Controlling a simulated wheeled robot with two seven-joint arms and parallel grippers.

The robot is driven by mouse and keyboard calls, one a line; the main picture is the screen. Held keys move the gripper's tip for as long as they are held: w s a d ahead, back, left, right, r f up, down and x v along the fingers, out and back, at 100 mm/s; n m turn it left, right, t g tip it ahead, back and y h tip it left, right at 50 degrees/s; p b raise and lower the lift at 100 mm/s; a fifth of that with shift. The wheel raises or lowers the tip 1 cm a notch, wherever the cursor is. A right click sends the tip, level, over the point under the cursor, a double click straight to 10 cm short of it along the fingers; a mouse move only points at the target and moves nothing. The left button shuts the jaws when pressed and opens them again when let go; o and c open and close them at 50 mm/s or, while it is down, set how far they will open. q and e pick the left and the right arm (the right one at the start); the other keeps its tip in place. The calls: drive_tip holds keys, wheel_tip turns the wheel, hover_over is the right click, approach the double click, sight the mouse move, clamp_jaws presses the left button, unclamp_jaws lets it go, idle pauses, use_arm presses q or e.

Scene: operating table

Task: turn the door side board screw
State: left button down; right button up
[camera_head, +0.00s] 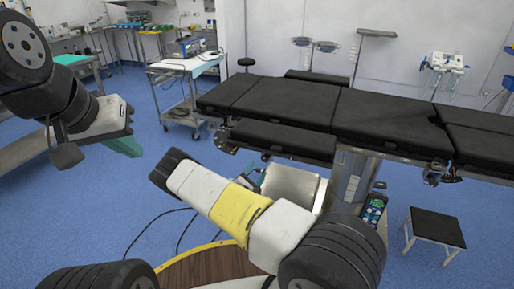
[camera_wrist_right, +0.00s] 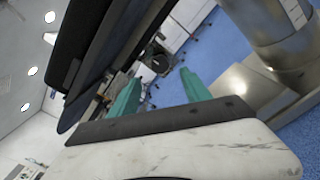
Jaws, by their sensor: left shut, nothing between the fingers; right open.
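The black-padded operating table (camera_head: 300,100) spans the right half of the head view. A dark metal clamp (camera_head: 225,138) is under its left end, and another clamp (camera_head: 437,174) is under its right part. I cannot tell which part is the door side board screw. My left gripper (camera_head: 124,146) is shut and empty, well left of the table. My right gripper is open below the table's near edge; its teal fingers (camera_wrist_right: 161,88) are spread in the wrist view, with nothing held. In the wrist view the table's dark underside (camera_wrist_right: 110,50) is close, and a small dark mechanism (camera_wrist_right: 154,55) shows beyond the fingers.
The table's metal column (camera_head: 350,175) and base (camera_head: 290,187) stand right of my right gripper. A black step stool (camera_head: 436,227) is at the lower right. A steel trolley (camera_head: 185,85) stands behind. Cables lie on the blue floor, which is otherwise open between my left arm and the table.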

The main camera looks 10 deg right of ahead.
sight(264, 159)
drive_tip(key=x, duration=0.7)
drive_tip(key=shift+w+d, duration=0.15)
drive_tip(key=shift+w, duration=0.05)
clamp_jaws()
